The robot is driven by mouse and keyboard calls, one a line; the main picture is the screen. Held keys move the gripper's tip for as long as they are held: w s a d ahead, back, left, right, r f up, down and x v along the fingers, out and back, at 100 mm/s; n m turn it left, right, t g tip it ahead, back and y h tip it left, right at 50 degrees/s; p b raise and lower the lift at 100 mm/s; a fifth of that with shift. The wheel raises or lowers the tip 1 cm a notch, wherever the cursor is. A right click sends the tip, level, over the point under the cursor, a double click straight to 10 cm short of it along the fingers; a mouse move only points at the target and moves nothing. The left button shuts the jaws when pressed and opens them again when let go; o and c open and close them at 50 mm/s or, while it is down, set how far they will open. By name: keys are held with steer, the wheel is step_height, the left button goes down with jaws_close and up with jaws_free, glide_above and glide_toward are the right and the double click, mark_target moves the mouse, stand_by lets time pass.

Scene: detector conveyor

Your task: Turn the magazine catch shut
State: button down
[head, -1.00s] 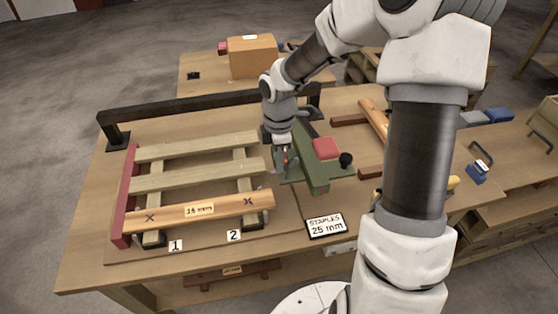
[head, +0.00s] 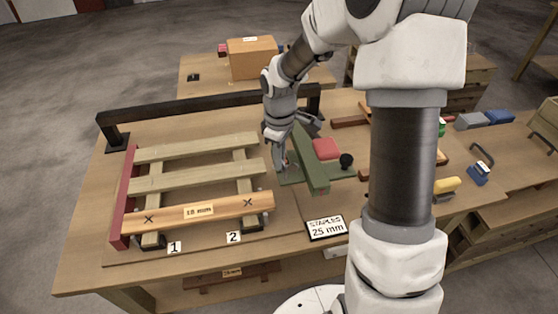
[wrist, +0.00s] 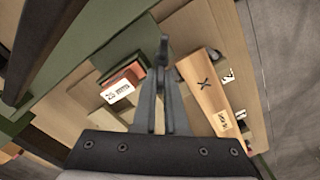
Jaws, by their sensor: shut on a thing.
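The green stapling tool (head: 312,165) stands on the bench right of the slatted wooden frame (head: 197,178). Its green body also fills the upper left of the wrist view (wrist: 75,62). My gripper (head: 283,163) is low at the tool's left side. In the wrist view my gripper (wrist: 163,45) has its two fingers nearly together, closed on the magazine catch. The catch is mostly hidden by the fingers, so its exact angle cannot be told. A red piece with a white label (wrist: 118,88) shows just left of the fingers.
A wooden slat marked 18 mm (head: 200,211) lies across the frame's near end. A sign reading STAPLES 25 mm (head: 326,229) stands in front of the tool. A red pad (head: 326,149) and black knob (head: 346,160) are right of it. A dark rail (head: 200,107) runs behind.

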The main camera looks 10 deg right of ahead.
steer(key=m, duration=0.4)
steer(key=m+b, duration=0.1)
steer(key=shift+w+d+m, duration=0.3)
steer(key=shift+d+m, duration=0.05)
steer(key=shift+m, duration=0.05)
steer(key=shift+w+d+m, duration=0.1)
steer(key=shift+d+m, duration=0.1)
steer(key=shift+m, duration=0.95)
steer(key=shift+d+m, duration=0.2)
steer(key=shift+m, duration=0.95)
steer(key=c, duration=1)
jaws_free()
steer(key=shift+o, duration=0.2)
steer(key=shift+r, duration=0.15)
step_height(320, 180, up, 17)
steer(key=p, duration=0.1)
steer(key=shift+r, duration=0.1)
